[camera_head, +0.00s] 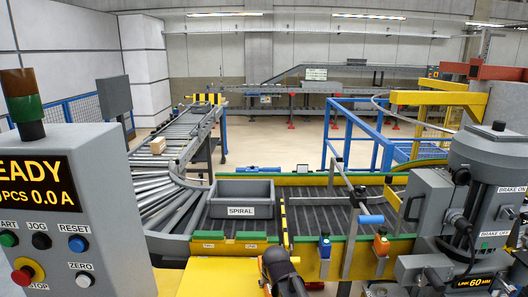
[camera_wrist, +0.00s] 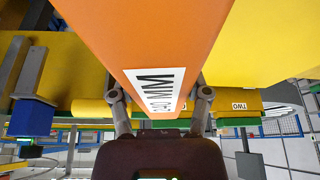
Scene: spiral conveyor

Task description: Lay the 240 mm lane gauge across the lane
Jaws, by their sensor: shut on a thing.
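The orange lane gauge (camera_wrist: 160,35), with a white label partly reading "MM", fills the upper middle of the wrist view. My gripper (camera_wrist: 160,98) is shut on it, one finger on each side near the label. In the head view, a dark part of my arm stands at the bottom centre, with a little orange (camera_head: 263,270) beside it; most of the gauge is hidden there. The lane (camera_head: 320,220) is a dark slatted bed between yellow rails with green edges, beyond my arm. Whether the gauge touches anything is unclear.
A grey bin (camera_head: 240,210) marked "SPIRAL" stands on the lane's left part. A bar with a blue grip (camera_head: 370,219) reaches over the lane at right. A control box (camera_head: 60,220) is at left and a grey motor unit (camera_head: 485,200) at right.

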